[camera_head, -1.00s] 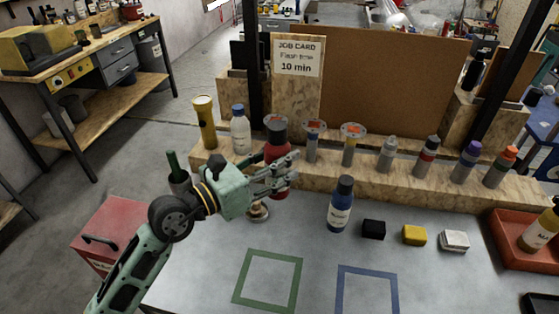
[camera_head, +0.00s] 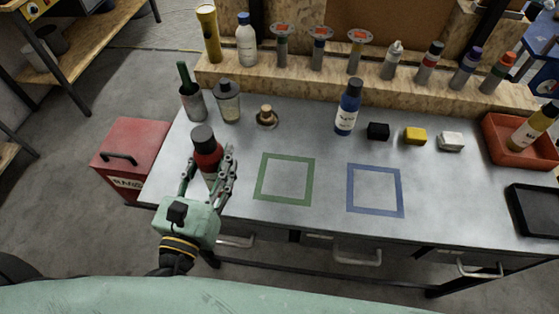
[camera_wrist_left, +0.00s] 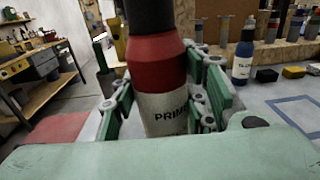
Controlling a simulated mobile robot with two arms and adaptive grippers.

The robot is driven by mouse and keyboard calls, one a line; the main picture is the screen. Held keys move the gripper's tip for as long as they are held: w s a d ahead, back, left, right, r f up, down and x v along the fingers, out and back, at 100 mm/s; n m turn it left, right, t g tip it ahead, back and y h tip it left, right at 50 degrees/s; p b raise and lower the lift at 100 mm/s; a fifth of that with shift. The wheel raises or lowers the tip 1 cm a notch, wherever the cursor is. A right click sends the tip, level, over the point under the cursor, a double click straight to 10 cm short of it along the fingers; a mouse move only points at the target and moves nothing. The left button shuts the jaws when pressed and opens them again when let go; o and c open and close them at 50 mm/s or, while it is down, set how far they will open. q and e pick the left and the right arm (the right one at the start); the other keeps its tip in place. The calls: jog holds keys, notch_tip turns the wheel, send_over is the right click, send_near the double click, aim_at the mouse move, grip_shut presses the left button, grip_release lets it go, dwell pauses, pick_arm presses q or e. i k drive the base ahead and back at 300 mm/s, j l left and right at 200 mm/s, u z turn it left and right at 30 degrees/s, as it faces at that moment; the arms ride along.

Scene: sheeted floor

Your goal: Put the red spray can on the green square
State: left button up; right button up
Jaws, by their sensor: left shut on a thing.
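The red spray can (camera_head: 206,148) has a dark cap and stands upright in my left gripper (camera_head: 209,176), which is shut on it. In the left wrist view the can (camera_wrist_left: 160,80) fills the middle, with a pale label reading "PRIM..." and green fingers on both sides. The can is over the left part of the table, to the left of the green square (camera_head: 261,180). I cannot tell whether its base touches the table. The green square is an empty outline on the grey table top. My right gripper is not in view.
A blue square outline (camera_head: 375,213) lies right of the green one. A blue bottle (camera_head: 347,112), black block (camera_head: 378,131), yellow block (camera_head: 415,136) and white block (camera_head: 451,142) stand behind. A clear jar (camera_head: 228,103) and dark-necked container (camera_head: 192,103) stand behind the can.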

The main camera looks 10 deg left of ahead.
aim_at(285, 177)
jog(key=l+u, duration=0.1)
jog(key=u, duration=0.95)
jog(key=k+l+u, duration=0.15)
jog(key=k+l, duration=0.35)
jog(key=l, duration=0.1)
